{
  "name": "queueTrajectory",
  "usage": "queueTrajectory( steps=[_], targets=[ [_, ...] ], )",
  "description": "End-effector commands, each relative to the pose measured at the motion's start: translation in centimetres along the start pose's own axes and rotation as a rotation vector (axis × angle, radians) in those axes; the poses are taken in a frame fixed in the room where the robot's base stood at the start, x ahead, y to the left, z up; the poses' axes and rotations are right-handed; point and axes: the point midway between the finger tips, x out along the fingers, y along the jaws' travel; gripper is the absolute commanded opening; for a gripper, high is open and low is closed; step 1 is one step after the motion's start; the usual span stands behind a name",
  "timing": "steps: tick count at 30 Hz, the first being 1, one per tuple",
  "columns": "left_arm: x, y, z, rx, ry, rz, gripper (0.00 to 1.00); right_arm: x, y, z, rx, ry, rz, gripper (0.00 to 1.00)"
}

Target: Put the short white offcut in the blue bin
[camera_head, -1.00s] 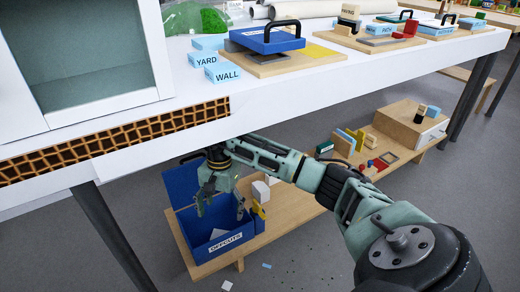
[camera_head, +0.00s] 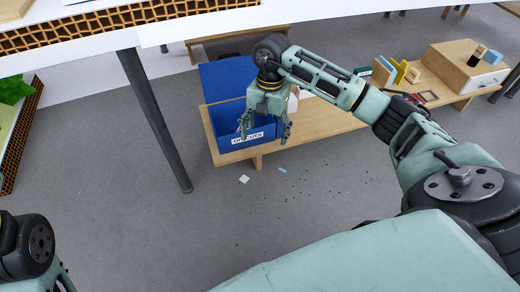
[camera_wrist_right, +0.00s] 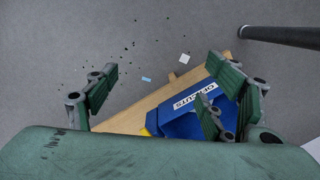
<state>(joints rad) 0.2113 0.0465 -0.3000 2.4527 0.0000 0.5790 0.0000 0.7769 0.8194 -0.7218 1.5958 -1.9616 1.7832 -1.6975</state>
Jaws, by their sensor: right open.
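The small white offcut (camera_head: 244,179) lies flat on the grey floor in front of the low wooden shelf; it also shows in the right wrist view (camera_wrist_right: 184,58). The blue bin (camera_head: 226,112), labelled OFFCUTS, stands at the left end of the shelf with its lid up. My right gripper (camera_head: 265,128) points down, open and empty, in front of the bin's right side. Its spread fingers also show in the right wrist view (camera_wrist_right: 158,85), with the offcut beyond them. It hides part of the bin and label. Only a piece of my left arm shows at the lower left.
A small blue piece (camera_head: 283,170) and several dark specks lie on the floor right of the offcut. A dark table leg (camera_head: 152,120) stands left of the bin. The low wooden shelf (camera_head: 325,122) runs right, holding blocks and a drawer box (camera_head: 462,68). The white tabletop (camera_head: 200,22) is above.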

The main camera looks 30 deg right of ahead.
Motion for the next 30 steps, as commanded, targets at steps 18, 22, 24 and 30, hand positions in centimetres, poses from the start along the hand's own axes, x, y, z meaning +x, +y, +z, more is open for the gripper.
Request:
queueTrajectory(
  steps=[18,22,24,30],
  targets=[
    [0.0,0.0,0.0,0.000,0.001,0.000,0.40,-4.5,1.9,10.7,-0.557,0.002,0.066,0.76],
    [0.0,0.0,0.0,0.000,0.001,0.000,0.40,-5.0,2.1,12.2,-0.634,0.001,0.076,0.76],
    [0.0,0.0,0.0,0.000,0.001,0.000,0.40,-5.2,2.2,12.7,-0.659,0.001,0.080,0.76],
    [0.0,0.0,0.0,0.000,0.001,0.000,0.40,-5.5,2.3,13.2,-0.689,0.001,0.084,0.76]
  ],
)
